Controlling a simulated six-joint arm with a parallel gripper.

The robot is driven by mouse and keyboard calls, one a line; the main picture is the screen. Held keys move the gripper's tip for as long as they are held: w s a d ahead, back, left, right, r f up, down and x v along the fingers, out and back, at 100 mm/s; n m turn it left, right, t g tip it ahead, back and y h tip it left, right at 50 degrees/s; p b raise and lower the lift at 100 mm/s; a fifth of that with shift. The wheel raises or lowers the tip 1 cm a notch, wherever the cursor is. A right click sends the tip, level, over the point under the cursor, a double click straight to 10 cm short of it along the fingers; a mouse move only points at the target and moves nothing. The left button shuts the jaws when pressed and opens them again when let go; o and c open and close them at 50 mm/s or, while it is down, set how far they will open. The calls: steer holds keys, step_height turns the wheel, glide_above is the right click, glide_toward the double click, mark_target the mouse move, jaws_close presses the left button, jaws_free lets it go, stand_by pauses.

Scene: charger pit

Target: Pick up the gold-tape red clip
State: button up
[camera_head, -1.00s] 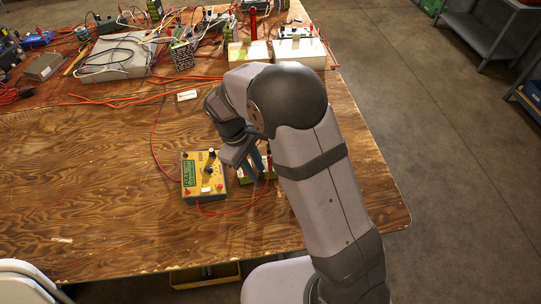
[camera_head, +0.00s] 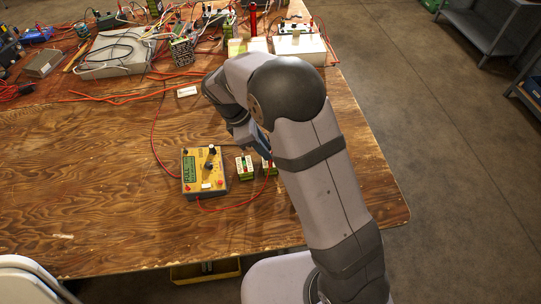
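I cannot make out a red clip with gold tape; the clip ends are too small or hidden behind my arm. A yellow box (camera_head: 197,181) with a green label, knobs and red terminals sits on the wooden table. A red lead (camera_head: 235,207) loops from its front edge toward two small green-and-white blocks. The left block (camera_head: 245,167) is in plain view; the right block (camera_head: 267,168) is partly hidden by my arm. My gripper (camera_head: 264,146) is above and behind the right block, mostly hidden by my own arm. Its opening and anything in it cannot be seen.
Another red lead (camera_head: 152,145) runs from the yellow box toward the back. A small white label piece (camera_head: 187,91) lies behind it. Cables and equipment, including a grey case (camera_head: 118,52), crowd the back. The left and front of the table (camera_head: 90,190) are clear.

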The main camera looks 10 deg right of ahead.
steer(key=shift+p+x, duration=0.75)
steer(key=shift+x, duration=1.85)
jaws_close()
